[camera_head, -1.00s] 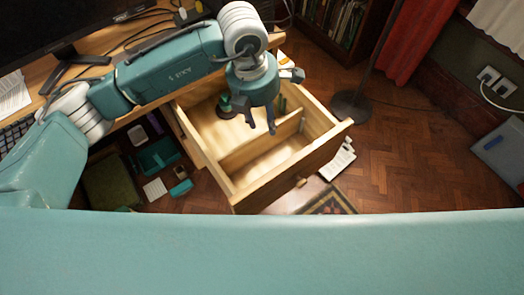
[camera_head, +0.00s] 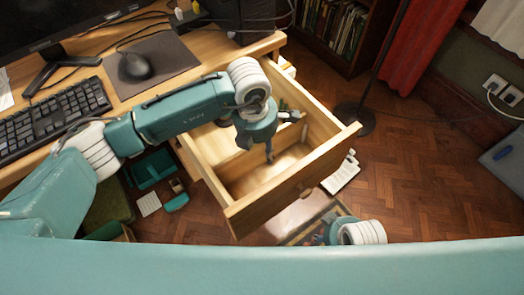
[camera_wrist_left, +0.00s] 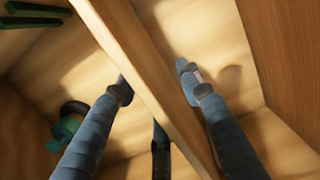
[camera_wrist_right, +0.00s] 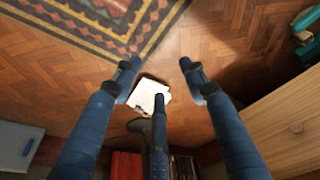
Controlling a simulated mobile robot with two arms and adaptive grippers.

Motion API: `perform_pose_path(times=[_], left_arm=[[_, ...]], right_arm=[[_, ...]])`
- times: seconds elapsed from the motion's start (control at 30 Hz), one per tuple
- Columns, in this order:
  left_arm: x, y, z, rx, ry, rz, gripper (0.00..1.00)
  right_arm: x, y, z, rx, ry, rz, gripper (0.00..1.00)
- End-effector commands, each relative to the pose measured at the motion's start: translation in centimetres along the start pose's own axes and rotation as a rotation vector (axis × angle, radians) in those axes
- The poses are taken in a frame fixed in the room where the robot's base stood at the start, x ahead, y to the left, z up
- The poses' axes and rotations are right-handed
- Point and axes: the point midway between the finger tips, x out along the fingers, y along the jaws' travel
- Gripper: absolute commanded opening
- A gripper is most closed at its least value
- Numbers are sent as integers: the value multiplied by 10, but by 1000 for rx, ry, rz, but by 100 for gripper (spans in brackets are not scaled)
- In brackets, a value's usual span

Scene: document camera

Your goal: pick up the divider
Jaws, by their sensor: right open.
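The divider (camera_head: 236,163) is a light wooden board standing upright across the inside of the open drawer (camera_head: 290,186). In the left wrist view the divider (camera_wrist_left: 137,62) runs diagonally between my fingers. My left gripper (camera_wrist_left: 155,82) is open and points down into the drawer, with one finger on each side of the divider. The left finger appears close to the board; a gap shows at the right finger. In the head view my left gripper (camera_head: 268,155) partly hides the divider. My right gripper (camera_wrist_right: 158,72) is open and empty above the floor, in front of the drawer.
The desk holds a keyboard (camera_head: 55,115), a mouse (camera_head: 135,66) and a monitor. Dark green items (camera_wrist_left: 35,14) and a dark round object (camera_wrist_left: 73,108) lie in the drawer, left of the divider. White papers (camera_wrist_right: 150,95) and a patterned rug (camera_wrist_right: 95,25) are on the floor.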

Motion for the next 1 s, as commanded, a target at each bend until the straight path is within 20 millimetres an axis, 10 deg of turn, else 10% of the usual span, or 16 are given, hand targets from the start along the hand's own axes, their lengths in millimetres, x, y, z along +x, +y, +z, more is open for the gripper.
perform_pose_path(times=[0.43,0.63,1.0], left_arm=[[28,0,0,0,-1,-1,36],[28,0,0,0,0,-1,1],[26,0,0,0,-1,0,0]], right_arm=[[-14,1,-5,1,9,2,43],[-14,1,-5,1,9,2,43],[-14,1,-5,2,10,2,43]])
